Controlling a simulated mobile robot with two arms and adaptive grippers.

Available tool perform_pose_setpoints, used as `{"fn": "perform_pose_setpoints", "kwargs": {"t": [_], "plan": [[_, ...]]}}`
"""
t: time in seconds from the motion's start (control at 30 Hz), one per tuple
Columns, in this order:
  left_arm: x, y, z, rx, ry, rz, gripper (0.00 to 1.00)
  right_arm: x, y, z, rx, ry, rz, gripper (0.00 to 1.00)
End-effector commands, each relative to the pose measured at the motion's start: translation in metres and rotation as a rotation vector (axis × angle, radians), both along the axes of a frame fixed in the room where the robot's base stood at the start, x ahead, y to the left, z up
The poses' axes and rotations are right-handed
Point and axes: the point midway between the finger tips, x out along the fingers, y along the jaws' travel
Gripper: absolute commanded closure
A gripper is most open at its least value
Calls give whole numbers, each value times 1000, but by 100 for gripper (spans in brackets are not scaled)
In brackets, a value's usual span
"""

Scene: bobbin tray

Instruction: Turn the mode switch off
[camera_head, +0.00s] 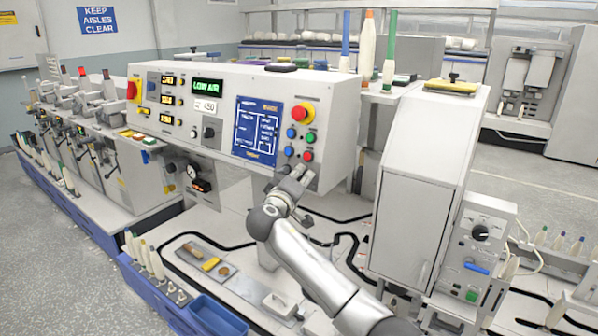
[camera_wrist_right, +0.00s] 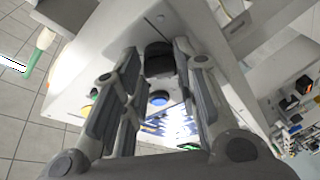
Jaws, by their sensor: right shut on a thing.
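My right gripper (camera_head: 293,178) is at the lower right of the white control console (camera_head: 225,150), just under its coloured push buttons. In the right wrist view its fingers (camera_wrist_right: 158,78) are closed around a dark round knob (camera_wrist_right: 159,58), which appears to be the mode switch. In the head view the gripper hides this knob, and its setting cannot be read. A blue button (camera_wrist_right: 158,98) shows just past the knob in the wrist view. My left gripper is out of view.
Blue, green and red buttons (camera_head: 308,155) and a red emergency stop (camera_head: 303,113) sit close above the gripper. A black knob (camera_head: 209,132) is farther left on the console. A tall white cabinet (camera_head: 418,190) stands at the right. A blue tray (camera_head: 215,316) lies at the front.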

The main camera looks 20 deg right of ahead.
Motion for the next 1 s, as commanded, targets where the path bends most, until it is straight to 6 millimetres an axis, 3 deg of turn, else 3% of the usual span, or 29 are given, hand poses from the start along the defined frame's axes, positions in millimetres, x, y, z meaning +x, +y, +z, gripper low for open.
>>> {"fn": "perform_pose_setpoints", "kwargs": {"t": [0.03, 0.1, 0.5, 1.0], "plan": [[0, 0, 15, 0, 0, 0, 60, -1, 0, 6, -23, 35, 10, 95], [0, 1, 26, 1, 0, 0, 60, -1, 0, 7, -60, 81, 25, 95], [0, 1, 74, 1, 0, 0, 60, -1, -1, 7, -230, 299, 93, 95], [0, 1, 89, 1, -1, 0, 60, 0, -1, 3, -298, 384, 121, 95]]}}
